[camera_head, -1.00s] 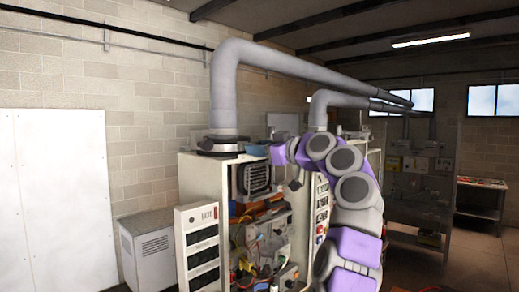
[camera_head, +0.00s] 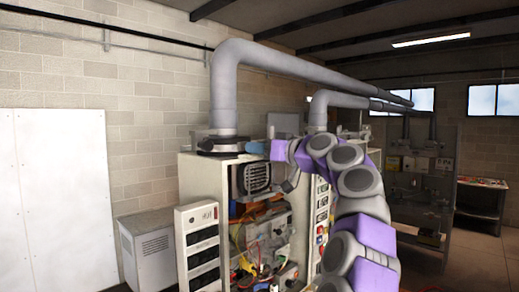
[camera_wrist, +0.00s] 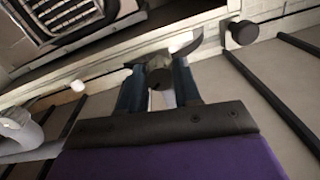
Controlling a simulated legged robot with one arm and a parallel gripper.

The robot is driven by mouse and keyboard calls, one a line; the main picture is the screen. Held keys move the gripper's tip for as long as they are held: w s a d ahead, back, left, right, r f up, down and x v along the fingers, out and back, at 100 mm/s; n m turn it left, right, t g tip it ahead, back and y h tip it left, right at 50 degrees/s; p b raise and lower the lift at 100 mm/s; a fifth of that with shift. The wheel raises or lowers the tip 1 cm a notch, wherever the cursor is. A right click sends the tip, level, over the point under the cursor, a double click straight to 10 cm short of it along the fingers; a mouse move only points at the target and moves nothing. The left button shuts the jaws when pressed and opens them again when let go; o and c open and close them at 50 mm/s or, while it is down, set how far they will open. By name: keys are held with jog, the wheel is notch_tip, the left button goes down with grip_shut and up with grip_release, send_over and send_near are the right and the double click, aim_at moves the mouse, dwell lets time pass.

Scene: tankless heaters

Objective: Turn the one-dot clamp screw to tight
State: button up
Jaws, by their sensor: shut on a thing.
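A dark clamp collar (camera_head: 220,144) circles the foot of the grey flue pipe on top of the cabinet. My gripper (camera_head: 250,148) is level with its right side. In the wrist view, my gripper (camera_wrist: 162,72) has its two bluish fingers closed on a dark grey screw head (camera_wrist: 159,77), one finger on each side. A curved grey tab (camera_wrist: 186,45) sticks out just beyond it. I cannot see any dot mark on the screw, so I cannot tell which screw it is or how tight it is.
A second dark round knob (camera_wrist: 242,34) stands apart, up and to the right in the wrist view. A black grille (camera_head: 256,178) sits below the collar in the open cabinet, above wires and boxes. A second flue pipe (camera_head: 320,108) rises behind my arm.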

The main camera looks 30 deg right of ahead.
jog(key=m+p, duration=0.6)
jog(key=m, duration=0.5)
jog(key=shift+m+h+p, duration=0.3)
jog(key=shift+p, duration=0.1)
dwell(0.3)
jog(key=o, duration=0.7)
jog(key=shift+c, duration=0.2)
jog(key=o, duration=0.4)
jog(key=shift+d+f, duration=0.1)
jog(key=shift+d, duration=0.1)
jog(key=shift+s, duration=0.1)
